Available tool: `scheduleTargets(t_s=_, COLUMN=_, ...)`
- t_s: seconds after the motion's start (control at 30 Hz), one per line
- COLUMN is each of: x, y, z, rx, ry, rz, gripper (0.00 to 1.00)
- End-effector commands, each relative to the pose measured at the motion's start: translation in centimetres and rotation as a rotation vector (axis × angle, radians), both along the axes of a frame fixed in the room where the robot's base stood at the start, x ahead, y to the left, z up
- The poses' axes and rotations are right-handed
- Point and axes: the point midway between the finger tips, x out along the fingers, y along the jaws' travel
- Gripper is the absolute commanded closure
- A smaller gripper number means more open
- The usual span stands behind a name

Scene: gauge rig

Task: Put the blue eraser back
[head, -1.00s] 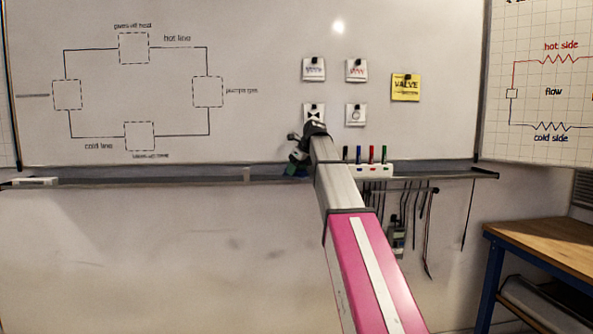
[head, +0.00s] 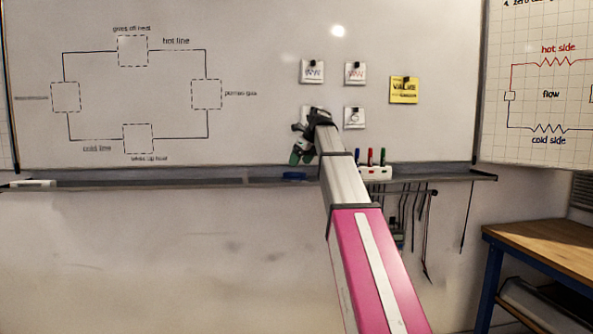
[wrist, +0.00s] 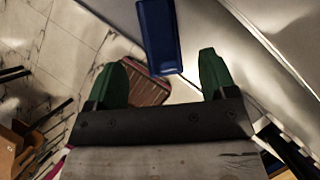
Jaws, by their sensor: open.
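The blue eraser (head: 294,176) lies on the ledge (head: 215,181) under the whiteboard, left of the marker holder. My gripper (head: 301,156) is just above it, in front of the board, pointing down. In the wrist view the blue eraser (wrist: 160,38) shows ahead of the green fingertips, clear of both. My gripper (wrist: 166,72) is open there, with nothing between its fingers.
A white marker holder (head: 375,172) with several pens stands on the ledge right of my arm. Cables hang below it. A white block (head: 33,183) lies at the ledge's left end. Cards and a yellow note (head: 403,90) are on the board. A workbench (head: 545,240) stands at right.

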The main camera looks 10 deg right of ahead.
Motion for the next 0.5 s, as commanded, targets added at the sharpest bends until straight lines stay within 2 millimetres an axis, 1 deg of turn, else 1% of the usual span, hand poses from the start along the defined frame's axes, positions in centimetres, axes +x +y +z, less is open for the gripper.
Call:
scheduleTargets(t_s=0.03, x=-0.4, y=-0.4, z=1.1, rx=0.0, ry=-0.001, rz=0.0, gripper=0.22)
scheduleTargets(t_s=0.2, x=-1.5, y=-1.4, z=3.6, rx=0.001, ry=-0.001, rz=0.0, gripper=0.22)
scheduleTargets(t_s=0.33, x=-2.0, y=-1.9, z=4.9, rx=0.001, ry=-0.001, rz=0.0, gripper=0.22)
scheduleTargets(t_s=0.5, x=-2.4, y=-2.2, z=5.6, rx=0.001, ry=0.001, rz=0.0, gripper=0.22)
